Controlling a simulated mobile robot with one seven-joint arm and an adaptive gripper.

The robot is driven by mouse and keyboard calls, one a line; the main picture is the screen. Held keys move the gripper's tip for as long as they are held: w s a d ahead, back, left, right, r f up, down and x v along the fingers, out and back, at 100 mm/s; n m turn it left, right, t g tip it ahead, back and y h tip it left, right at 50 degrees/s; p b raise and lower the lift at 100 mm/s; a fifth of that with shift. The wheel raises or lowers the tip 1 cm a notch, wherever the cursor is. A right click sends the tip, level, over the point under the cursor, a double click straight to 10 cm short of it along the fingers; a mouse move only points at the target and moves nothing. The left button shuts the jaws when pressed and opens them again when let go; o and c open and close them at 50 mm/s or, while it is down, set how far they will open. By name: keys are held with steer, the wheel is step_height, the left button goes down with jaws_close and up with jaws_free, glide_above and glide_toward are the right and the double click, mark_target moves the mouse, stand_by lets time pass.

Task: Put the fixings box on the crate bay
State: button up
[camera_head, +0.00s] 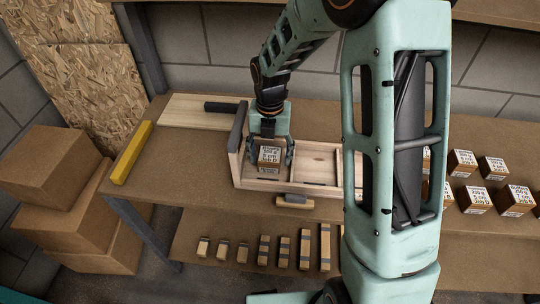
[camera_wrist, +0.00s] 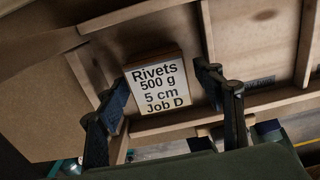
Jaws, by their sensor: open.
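The fixings box (camera_head: 269,157) is a small brown box with a white label. It is in the left bay of the wooden crate (camera_head: 262,186). In the wrist view the box (camera_wrist: 158,88) reads "Rivets 500 g 5 cm Job D". My gripper (camera_head: 270,148) is open, pointing down into that bay, with one finger on each side of the box. In the wrist view my gripper's fingers (camera_wrist: 165,82) show gaps to the box. The crate's divider (camera_wrist: 206,30) is close to the right finger. The box's underside is hidden.
Several similar labelled boxes (camera_head: 475,198) stand on the bench at right, partly behind my arm. A yellow bar (camera_head: 131,153) lies at the bench's left end, near a pale board (camera_head: 190,112). Several small blocks (camera_head: 264,247) line the lower shelf. Cardboard boxes (camera_head: 60,220) are stacked at left.

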mark_target(271, 154)
step_height(271, 154, up, 12)
steer(key=shift+p, duration=0.45)
steer(key=shift+f, duration=0.1)
